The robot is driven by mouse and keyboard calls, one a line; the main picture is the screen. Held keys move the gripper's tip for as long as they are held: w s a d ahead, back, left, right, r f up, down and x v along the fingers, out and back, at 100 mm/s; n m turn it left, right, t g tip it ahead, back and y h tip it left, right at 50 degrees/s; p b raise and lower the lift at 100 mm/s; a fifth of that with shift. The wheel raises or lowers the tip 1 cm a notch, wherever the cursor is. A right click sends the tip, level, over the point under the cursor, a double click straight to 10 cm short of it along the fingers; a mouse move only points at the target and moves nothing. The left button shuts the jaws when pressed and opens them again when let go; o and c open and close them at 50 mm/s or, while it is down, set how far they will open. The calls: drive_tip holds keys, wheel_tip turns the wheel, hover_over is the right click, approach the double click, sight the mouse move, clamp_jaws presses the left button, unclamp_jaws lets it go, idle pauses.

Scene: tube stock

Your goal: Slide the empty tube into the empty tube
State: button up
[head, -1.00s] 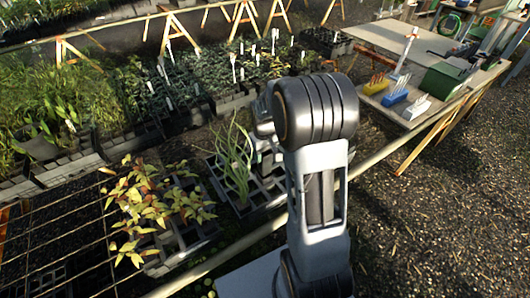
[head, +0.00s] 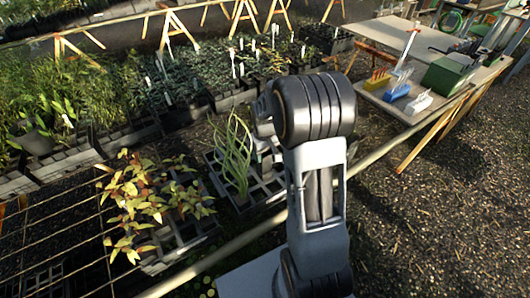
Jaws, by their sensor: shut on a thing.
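My arm rises in the middle of the head view, and its wrist hides most of my gripper (head: 266,156). The gripper is just left of the wrist, low over a grey tube tray (head: 264,192). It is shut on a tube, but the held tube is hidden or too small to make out. The tray has square cells, some dark and seemingly empty. A thin, long-leaved plant stands in its left part. I cannot tell which cell holds the other empty tube, or whether the held tube touches it.
A leafy yellow-green plant (head: 150,205) stands in another tray to the left, beside a wire-mesh bench. A pale rail (head: 235,245) runs in front of the trays. Dense seedling trays fill the back. A worktable (head: 420,52) with colored bins and a green box (head: 447,75) stands at right.

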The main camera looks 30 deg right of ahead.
drive_tip(key=shift+f+b, duration=1.05)
drive_tip(key=shift+f, duration=0.5)
drive_tip(key=o, duration=1.2)
drive_tip(key=shift+c, duration=0.2)
wheel_tip(320, 180, up, 14)
drive_tip(key=shift+f, duration=0.15)
